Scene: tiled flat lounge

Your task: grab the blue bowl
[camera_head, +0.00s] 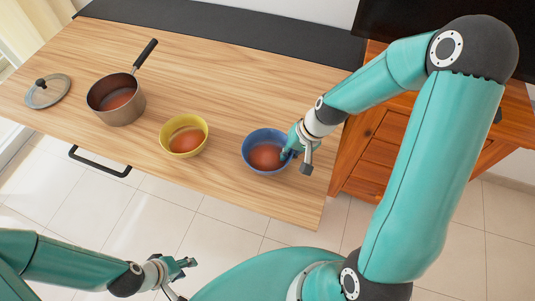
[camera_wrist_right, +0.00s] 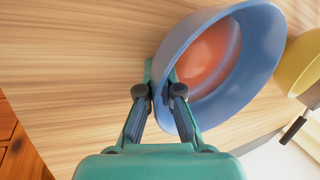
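The blue bowl (camera_head: 262,136) holds a reddish-brown content and stands upright near the front right of the wooden counter. It also fills the upper middle of the right wrist view (camera_wrist_right: 262,40). My right gripper (camera_head: 289,153) is at the bowl's right rim. In the right wrist view its fingers (camera_wrist_right: 160,90) converge on either side of the bowl's wall and look shut on it, though the fingertips are partly hidden. My left gripper (camera_head: 187,276) is low in the head view, in front of the counter, with its fingers apart and empty.
A yellow bowl (camera_head: 183,122) stands left of the blue bowl. A saucepan (camera_head: 117,114) and a glass lid (camera_head: 50,95) are further left on the counter (camera_head: 225,85). A wooden cabinet (camera_head: 375,145) stands on the right.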

